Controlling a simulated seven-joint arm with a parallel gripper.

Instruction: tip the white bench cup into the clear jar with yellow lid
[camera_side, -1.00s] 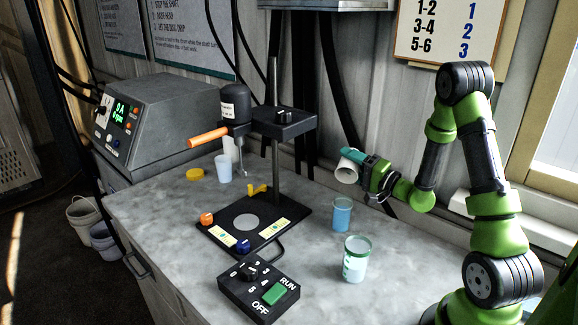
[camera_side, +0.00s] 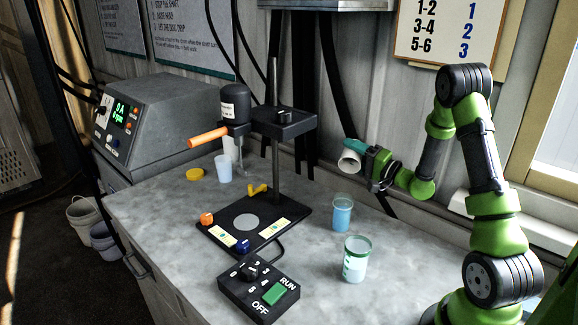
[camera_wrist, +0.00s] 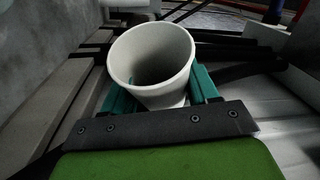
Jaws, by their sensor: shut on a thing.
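The white bench cup (camera_side: 350,162) is held in my gripper (camera_side: 358,153), high above the back right of the bench. The cup is tilted well over, its mouth facing the left and front in the side view. In the wrist view the cup (camera_wrist: 170,87) sits between the teal fingers, and its inside looks grey, with no contents I can make out. The clear jar (camera_side: 223,169) stands open at the back left of the bench, far left of the cup. Its yellow lid (camera_side: 195,174) appears to lie flat on the bench beside it.
A disperser stand (camera_side: 276,165) with its motor head (camera_side: 235,102) stands between the jar and my gripper. A blue-filled beaker (camera_side: 342,215) and a green-marked beaker (camera_side: 356,262) stand below and in front of my gripper. A control box (camera_side: 258,290) is at the front.

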